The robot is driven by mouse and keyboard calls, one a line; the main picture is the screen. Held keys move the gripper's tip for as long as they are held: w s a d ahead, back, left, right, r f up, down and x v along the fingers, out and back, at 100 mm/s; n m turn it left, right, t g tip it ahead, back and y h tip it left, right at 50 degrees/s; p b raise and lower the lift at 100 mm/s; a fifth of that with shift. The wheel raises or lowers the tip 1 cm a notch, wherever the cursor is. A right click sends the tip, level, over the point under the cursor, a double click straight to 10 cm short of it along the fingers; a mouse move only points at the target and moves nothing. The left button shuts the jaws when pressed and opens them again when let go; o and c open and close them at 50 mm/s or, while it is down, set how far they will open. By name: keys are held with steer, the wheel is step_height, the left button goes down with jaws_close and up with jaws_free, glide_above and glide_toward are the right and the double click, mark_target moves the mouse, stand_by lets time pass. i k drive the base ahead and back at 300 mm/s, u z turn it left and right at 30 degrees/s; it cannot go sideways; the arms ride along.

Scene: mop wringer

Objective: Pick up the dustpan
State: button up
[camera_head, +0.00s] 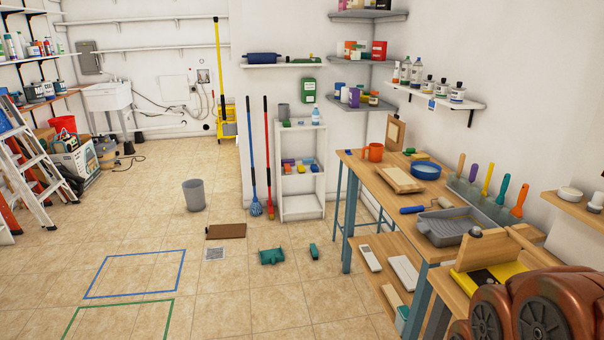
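A green dustpan (271,256) lies on the tiled floor near the middle of the view, just right of a small floor drain. A small green brush-like item (314,251) lies on the floor to its right, apart from it. Nothing covers the dustpan. My gripper is not in view.
A wooden workbench (445,195) fills the right. Open floor lies in front.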

mark_target(271, 252)
steer(key=k, duration=0.45)
steer(key=u, duration=0.3)
steer(key=i, duration=4.6)
steer(key=u, duration=1.55)
